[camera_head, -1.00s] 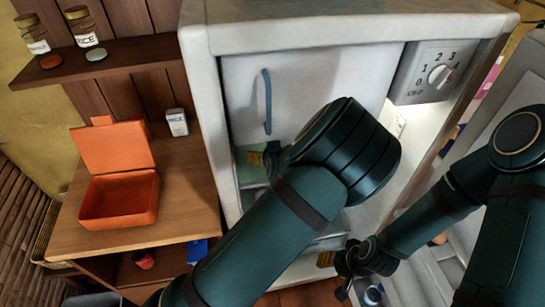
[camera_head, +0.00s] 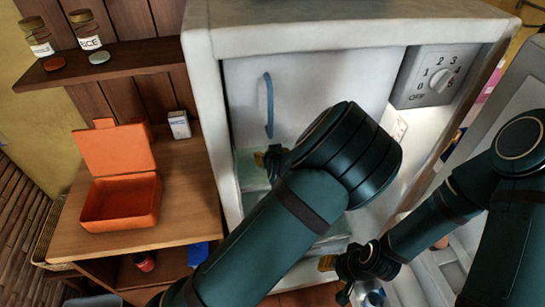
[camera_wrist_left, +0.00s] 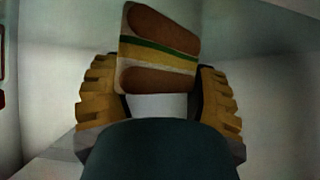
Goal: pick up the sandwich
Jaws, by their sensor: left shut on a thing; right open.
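The sandwich (camera_wrist_left: 160,50) shows in the left wrist view, with brown bread on both sides and green, yellow and white layers between. It sits between the two yellow ridged fingers of my left gripper (camera_wrist_left: 158,100), which is shut on it. In the head view my left arm reaches into the open white fridge (camera_head: 212,110), and its dark wrist hides the sandwich and most of that gripper. My right gripper (camera_head: 335,275) is open, low in front of the fridge at the right.
An open, empty orange lunchbox (camera_head: 120,203) stands on the wooden counter (camera_head: 185,215) at the left. Jars (camera_head: 86,30) stand on the shelf above. The fridge door (camera_head: 520,95) is swung out at the right.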

